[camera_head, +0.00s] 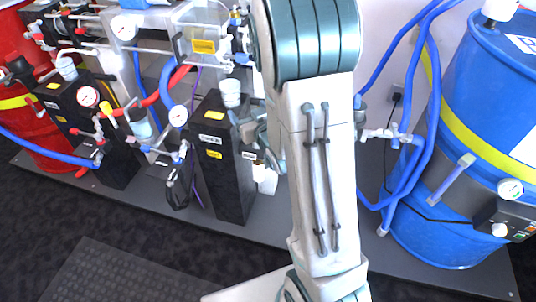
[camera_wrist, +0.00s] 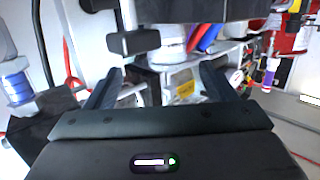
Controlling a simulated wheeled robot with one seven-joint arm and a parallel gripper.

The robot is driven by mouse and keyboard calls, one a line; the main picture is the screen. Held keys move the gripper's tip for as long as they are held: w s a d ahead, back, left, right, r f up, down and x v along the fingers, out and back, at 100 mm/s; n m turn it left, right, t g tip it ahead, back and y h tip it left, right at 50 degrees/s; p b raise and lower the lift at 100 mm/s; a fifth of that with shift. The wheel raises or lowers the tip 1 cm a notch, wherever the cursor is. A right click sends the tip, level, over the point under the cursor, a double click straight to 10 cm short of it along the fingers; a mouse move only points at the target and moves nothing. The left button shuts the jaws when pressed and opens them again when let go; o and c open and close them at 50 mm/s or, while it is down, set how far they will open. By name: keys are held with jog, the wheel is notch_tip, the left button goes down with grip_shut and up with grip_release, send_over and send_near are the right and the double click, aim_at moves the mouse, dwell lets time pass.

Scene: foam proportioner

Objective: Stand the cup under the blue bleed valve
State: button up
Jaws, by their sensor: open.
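My gripper shows in the wrist view (camera_wrist: 160,72) with its two dark fingers apart and nothing clearly held between them. In the head view my arm hides most of it. A small white object (camera_head: 265,177), possibly the cup, stands low beside the right black box, partly behind my arm; I cannot tell for sure. A clear, bluish cup-like vessel (camera_head: 142,126) sits among the hoses on the left. A pale blue-and-white valve fitting (camera_head: 403,137) is on the piping left of the blue drum; I cannot tell whether it is the bleed valve.
Two black boxes (camera_head: 228,190) (camera_head: 103,150) with gauges and hoses stand on the grey platform. A red drum (camera_head: 42,150) is at far left, a blue drum (camera_head: 480,110) at right. A clear box with a yellow label (camera_head: 204,46) is above. The dark front floor is clear.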

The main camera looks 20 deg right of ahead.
jog(key=s+a+r+g, duration=0.1)
jog(key=s+g, duration=0.6)
jog(key=s, duration=0.5)
jog(key=s+a+r+m+g+h, duration=0.1)
jog(key=s+r+g, duration=0.1)
jog(key=s+g, duration=0.5)
jog(key=s, duration=0.6)
jog(key=shift+g, duration=0.4)
